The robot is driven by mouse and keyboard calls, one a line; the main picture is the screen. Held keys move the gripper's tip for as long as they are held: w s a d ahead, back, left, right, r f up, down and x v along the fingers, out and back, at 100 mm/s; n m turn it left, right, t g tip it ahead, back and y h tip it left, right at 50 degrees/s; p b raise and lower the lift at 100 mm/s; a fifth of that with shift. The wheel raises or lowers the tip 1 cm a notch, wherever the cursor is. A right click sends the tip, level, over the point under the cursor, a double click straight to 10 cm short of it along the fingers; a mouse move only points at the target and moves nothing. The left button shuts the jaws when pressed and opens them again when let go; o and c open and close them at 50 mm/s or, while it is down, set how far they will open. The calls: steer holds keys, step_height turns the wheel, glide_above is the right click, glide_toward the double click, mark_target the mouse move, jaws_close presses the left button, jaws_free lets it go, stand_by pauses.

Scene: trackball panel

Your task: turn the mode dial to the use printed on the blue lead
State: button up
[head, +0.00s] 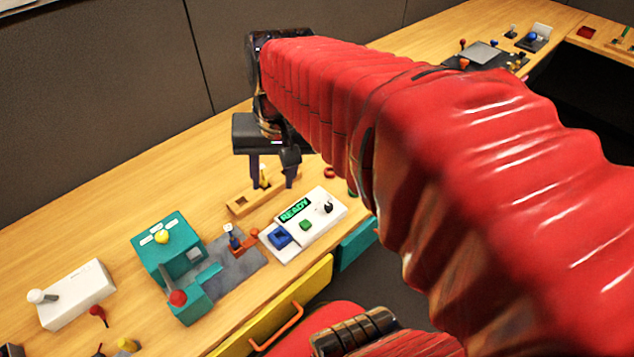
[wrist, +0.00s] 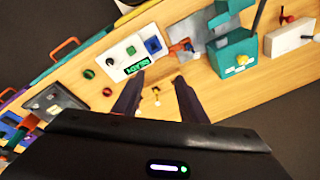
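A white panel (head: 313,231) carries a green READY display, a green button, a blue square part and a black knob (head: 328,207), which looks like the mode dial. The panel and the black knob (wrist: 130,50) also show in the wrist view. Knob markings are too small to read. I cannot clearly make out a blue lead or any print on one. My gripper (head: 272,187) is open, pointing down above a wooden holder (head: 240,207), behind the panel. In the wrist view my gripper (wrist: 158,80) has its fingers apart, with nothing held; a small yellow-and-white part (wrist: 156,92) shows beyond them.
A teal box (head: 165,240) with a yellow button stands left of the panel, beside a grey plate (head: 238,273) bearing blue and orange parts. A white lever box (head: 75,295) is farther left. A red knob (head: 329,172) is behind the panel. Bare wood lies behind these.

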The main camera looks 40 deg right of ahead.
steer(key=w+d+f+m+g+y, duration=0.1)
steer(key=d+f+m+g+y, duration=0.15)
steer(key=d+m, duration=0.55)
steer(key=m+y, duration=0.2)
steer(key=m, duration=0.2)
glide_above(329, 205)
steer(key=d, duration=0.6)
step_height(329, 205, down, 4)
steer(key=shift+s+d+f, duration=0.15)
steer(key=shift+s, duration=0.05)
steer(key=shift+f, duration=0.1)
steer(key=x, duration=1.3)
steer(key=shift+w+f, duration=0.1)
steer(key=shift+f, duration=0.2)
steer(key=shift+c, duration=0.3)
jaws_close()
